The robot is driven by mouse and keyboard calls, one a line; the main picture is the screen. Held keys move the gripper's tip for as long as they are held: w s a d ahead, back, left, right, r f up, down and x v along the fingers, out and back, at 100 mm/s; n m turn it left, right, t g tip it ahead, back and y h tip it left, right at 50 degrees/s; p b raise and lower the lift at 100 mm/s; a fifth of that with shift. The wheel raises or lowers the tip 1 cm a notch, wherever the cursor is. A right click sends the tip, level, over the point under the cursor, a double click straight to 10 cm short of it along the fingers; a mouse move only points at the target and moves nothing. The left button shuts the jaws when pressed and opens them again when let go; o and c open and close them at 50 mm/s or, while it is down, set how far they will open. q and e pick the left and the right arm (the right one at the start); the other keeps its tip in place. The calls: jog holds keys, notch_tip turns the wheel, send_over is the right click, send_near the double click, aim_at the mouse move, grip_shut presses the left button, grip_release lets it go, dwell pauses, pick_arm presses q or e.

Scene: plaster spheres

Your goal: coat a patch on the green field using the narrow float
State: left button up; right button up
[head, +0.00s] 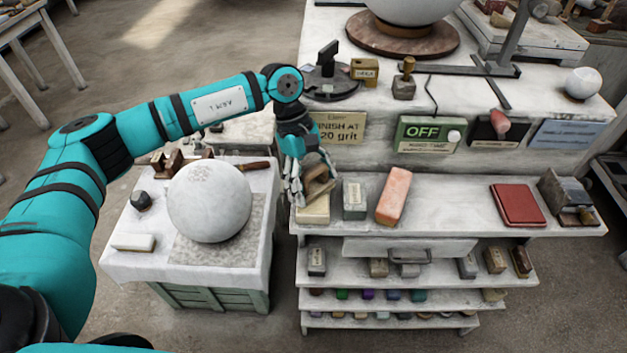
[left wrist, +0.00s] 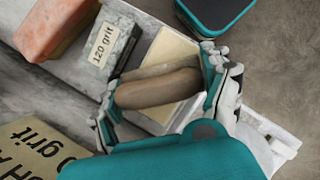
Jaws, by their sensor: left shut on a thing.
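My left gripper (head: 308,188) is shut on the tan wooden handle of a tool (head: 320,180) at the left end of the shelf top. In the left wrist view the fingers (left wrist: 165,95) close on both sides of the rounded handle (left wrist: 158,88). A cream block (head: 313,210) lies under or behind the handle; I cannot tell whether it is part of the tool. It also shows in the left wrist view (left wrist: 172,47). I cannot tell whether this tool is the narrow float. No green field on a sphere is plain to see. My right gripper is not in view.
A white plaster sphere (head: 209,201) stands on a cloth-covered crate (head: 262,185) at left. Right of my gripper lie a grey 120 grit block (head: 355,198), a pinkish block (head: 393,195) and a red pad (head: 518,205). Lower shelves hold several small blocks.

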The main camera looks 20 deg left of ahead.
aim_at(312, 171)
pick_arm(q)
jog(key=shift+s+f, duration=0.1)
jog(key=shift+r+p, duration=1.2)
jog(key=shift+r, duration=2.4)
jog(key=shift+s+f+m, duration=0.1)
jog(key=shift+s+m, duration=0.15)
jog(key=shift+m, duration=0.05)
jog(key=s+a+f+m+g+y, duration=0.1)
jog(key=s+a+m+y, duration=0.1)
jog(key=s+m, duration=0.3)
jog(key=s+a+m+g+y, duration=0.1)
jog(key=s+a+m+y, duration=0.1)
jog(key=s+m, duration=0.4)
jog(key=shift+s+f+m, duration=0.3)
jog(key=shift+s+f, duration=0.05)
jog(key=shift+s, duration=0.75)
jog(key=shift+r, duration=0.1)
